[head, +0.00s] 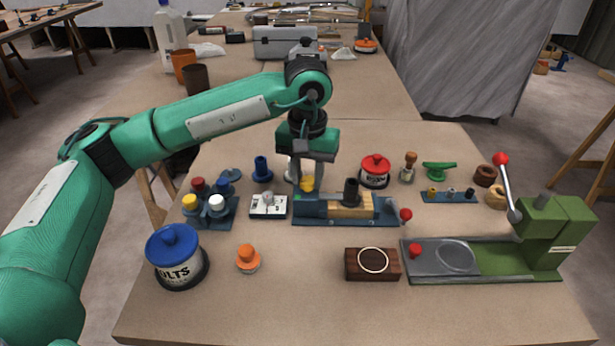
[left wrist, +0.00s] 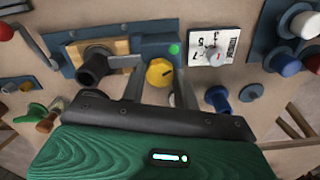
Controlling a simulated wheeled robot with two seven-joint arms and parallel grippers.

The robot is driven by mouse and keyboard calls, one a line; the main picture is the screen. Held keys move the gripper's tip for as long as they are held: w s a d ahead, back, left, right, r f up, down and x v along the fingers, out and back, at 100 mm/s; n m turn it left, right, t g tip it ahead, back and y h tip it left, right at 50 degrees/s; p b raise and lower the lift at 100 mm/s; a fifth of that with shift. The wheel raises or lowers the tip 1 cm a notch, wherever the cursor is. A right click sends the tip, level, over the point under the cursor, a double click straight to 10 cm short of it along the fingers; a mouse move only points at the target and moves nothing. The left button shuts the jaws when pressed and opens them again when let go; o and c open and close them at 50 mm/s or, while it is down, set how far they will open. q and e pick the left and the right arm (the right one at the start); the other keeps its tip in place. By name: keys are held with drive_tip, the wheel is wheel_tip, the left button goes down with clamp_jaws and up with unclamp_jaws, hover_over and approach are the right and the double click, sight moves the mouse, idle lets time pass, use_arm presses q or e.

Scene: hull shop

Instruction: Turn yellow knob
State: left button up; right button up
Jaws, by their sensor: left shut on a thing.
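The yellow knob (head: 308,184) is at the left end of a blue fixture on the bench, partly hidden behind it in the head view. In the left wrist view the yellow knob (left wrist: 159,73) shows its round face with a dark pointer line, beside a blue block with a green spot (left wrist: 174,49). My left gripper (head: 306,176) points down over the knob. In the left wrist view my left gripper (left wrist: 160,84) has one finger on each side of the knob and is shut on it. My right gripper is in neither view.
The blue fixture (head: 310,213) carries a wooden block and a dark cylinder. A white dial plate (head: 268,212) stands just left of it, with a rack of coloured caps (head: 209,222) further left. A red-lidded tin (head: 375,168) stands right. The bench front has free room.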

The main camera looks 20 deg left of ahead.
sight(308, 180)
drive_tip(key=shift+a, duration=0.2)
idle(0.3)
use_arm(q)
drive_tip(key=o, duration=1)
drive_tip(key=shift+c, duration=0.2)
wheel_tip(308, 180, up, 14)
drive_tip(key=p, duration=0.1)
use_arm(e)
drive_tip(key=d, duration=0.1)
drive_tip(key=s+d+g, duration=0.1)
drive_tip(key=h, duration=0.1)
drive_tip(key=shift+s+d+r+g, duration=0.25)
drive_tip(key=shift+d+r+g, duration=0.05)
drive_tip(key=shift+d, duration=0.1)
use_arm(q)
drive_tip(key=shift+f, duration=0.2)
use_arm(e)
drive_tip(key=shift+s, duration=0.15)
